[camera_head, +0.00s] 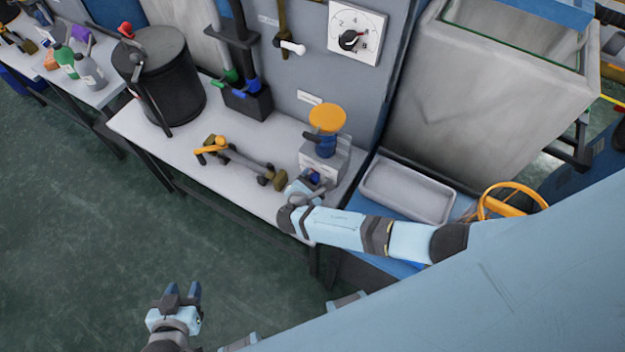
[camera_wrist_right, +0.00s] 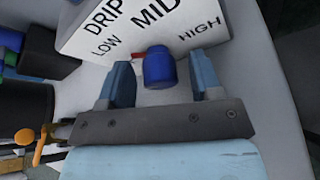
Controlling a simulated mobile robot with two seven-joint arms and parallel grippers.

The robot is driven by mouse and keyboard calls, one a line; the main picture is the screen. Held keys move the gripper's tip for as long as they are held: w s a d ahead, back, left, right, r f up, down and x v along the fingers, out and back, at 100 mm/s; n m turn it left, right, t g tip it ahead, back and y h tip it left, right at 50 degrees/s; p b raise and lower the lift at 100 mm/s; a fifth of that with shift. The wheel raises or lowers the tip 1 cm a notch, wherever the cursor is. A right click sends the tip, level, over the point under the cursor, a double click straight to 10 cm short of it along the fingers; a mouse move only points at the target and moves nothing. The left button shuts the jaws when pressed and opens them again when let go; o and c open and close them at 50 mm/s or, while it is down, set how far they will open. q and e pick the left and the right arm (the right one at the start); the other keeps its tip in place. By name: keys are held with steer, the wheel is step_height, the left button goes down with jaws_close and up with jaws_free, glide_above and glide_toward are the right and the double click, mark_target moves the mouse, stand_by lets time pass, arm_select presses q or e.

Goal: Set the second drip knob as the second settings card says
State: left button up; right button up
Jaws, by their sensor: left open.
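The drip unit (camera_head: 322,165) stands at the right end of the white bench, with an orange disc on top. In the right wrist view its white panel (camera_wrist_right: 75,42) reads DRIP, LOW, MID and HIGH. Its blue knob (camera_wrist_right: 159,68) has a red pointer on the LOW side. My right gripper (camera_wrist_right: 164,85) is open, with one finger on each side of the knob and gaps showing; in the head view it is at the unit's front (camera_head: 312,183). My left gripper (camera_head: 181,292) is open and empty above the floor. Small white cards (camera_head: 309,98) on the wall are unreadable here.
A yellow-handled pipe fitting (camera_head: 240,160) lies on the bench left of the unit. A black drum (camera_head: 170,80) stands further left. A grey tray (camera_head: 407,190) is to the right. A white dial panel (camera_head: 356,33) is on the wall. The floor at left is clear.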

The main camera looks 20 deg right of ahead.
steer(key=shift+a, duration=0.1)
steer(key=v, duration=1.3)
steer(key=shift+s+a+r, duration=0.15)
steer(key=shift+s, duration=0.15)
